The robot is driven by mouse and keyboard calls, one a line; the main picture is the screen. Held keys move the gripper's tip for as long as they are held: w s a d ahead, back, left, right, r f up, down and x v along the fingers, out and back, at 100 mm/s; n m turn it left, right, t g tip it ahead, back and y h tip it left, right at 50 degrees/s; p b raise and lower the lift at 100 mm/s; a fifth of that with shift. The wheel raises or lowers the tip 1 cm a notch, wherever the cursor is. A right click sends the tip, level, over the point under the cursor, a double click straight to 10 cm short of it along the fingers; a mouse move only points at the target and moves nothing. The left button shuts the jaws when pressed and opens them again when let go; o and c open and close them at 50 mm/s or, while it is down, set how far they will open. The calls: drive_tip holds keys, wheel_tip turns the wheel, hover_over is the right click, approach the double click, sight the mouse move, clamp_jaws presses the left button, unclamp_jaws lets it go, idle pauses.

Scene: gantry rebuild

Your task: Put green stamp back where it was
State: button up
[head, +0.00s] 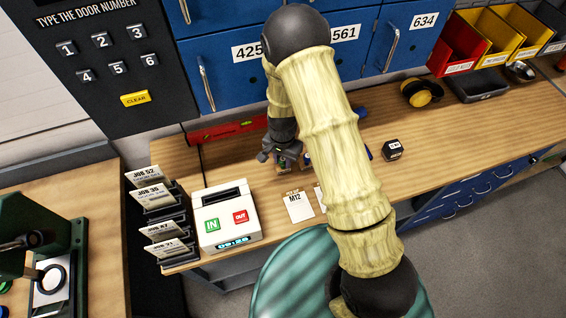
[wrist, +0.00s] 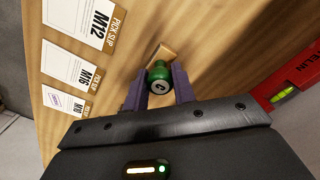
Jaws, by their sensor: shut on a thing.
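The green stamp (wrist: 158,74), with a round green top and a dark cap marked with a letter, shows in the wrist view between the two purple fingers of my gripper (wrist: 158,90). My gripper is shut on it. A small light wooden piece (wrist: 167,52) shows just beyond the stamp; I cannot tell whether it is part of it. In the head view my gripper (head: 284,158) is low over the wooden workbench, right of the white IN/OUT clock, and mostly hides the stamp. The place where the stamp was cannot be made out.
Pick slips M12 (wrist: 88,18), M16 (wrist: 70,65) and M10 (wrist: 64,100) lie beside my gripper. A red spirit level (head: 228,130) lies at the back. The IN/OUT clock (head: 226,216) and job card rack (head: 160,222) stand left. A black block (head: 392,150) sits right.

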sight(283, 159)
drive_tip(key=shift+f, duration=0.95)
drive_tip(key=shift+b, duration=0.3)
drive_tip(key=shift+f, duration=0.15)
drive_tip(key=o, duration=0.8)
drive_tip(key=shift+r, duration=0.3)
wheel_tip(283, 159, up, 12)
drive_tip(key=b, duration=0.3)
drive_tip(key=shift+f+b, duration=0.15)
drive_tip(key=shift+b, duration=0.2)
